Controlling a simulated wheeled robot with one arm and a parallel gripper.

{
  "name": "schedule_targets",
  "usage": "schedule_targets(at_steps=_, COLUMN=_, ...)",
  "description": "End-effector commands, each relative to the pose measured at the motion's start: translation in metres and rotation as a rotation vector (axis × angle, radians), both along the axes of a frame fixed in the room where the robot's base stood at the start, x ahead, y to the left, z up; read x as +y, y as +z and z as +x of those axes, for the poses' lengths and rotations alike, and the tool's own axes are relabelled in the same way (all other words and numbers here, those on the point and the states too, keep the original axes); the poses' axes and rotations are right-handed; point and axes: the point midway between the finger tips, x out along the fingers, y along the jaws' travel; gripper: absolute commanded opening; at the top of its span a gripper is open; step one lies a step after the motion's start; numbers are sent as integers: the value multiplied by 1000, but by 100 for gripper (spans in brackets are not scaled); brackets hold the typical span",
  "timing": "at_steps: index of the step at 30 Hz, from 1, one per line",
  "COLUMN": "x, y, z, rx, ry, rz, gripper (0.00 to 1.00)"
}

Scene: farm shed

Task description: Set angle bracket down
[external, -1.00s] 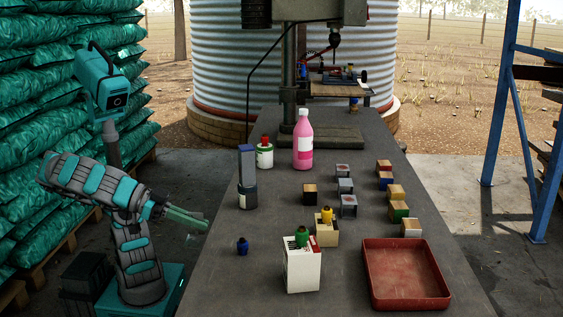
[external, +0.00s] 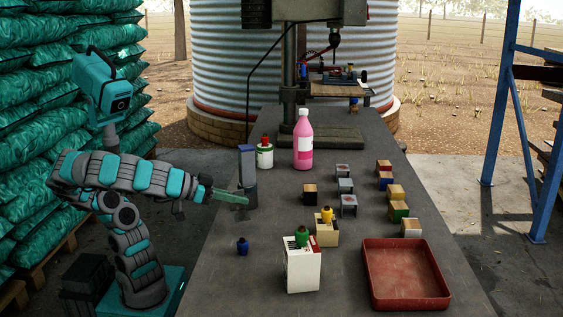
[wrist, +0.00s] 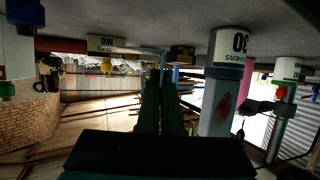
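My gripper (external: 240,198) is at the left edge of the dark workbench (external: 222,262), low over it and just in front of a grey canister with a blue top (external: 248,180).
A white box (external: 301,272) with a green-topped item stands near the front. A small blue item (external: 242,246) is at the left edge. A red tray (external: 407,275) is empty at front right. A pink bottle (external: 303,140) and small blocks (external: 397,211) stand farther back.

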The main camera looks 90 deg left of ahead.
Motion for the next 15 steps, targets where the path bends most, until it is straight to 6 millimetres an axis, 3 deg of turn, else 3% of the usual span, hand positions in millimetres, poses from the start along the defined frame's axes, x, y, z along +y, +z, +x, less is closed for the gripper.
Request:
schedule_targets(at_steps=10, x=0, y=-42, z=0, rx=1, ry=-2, rz=1, gripper=0)
schedule_targets(at_steps=15, x=-1, y=-44, z=0, rx=-1, ry=-1, rz=-2, gripper=0)
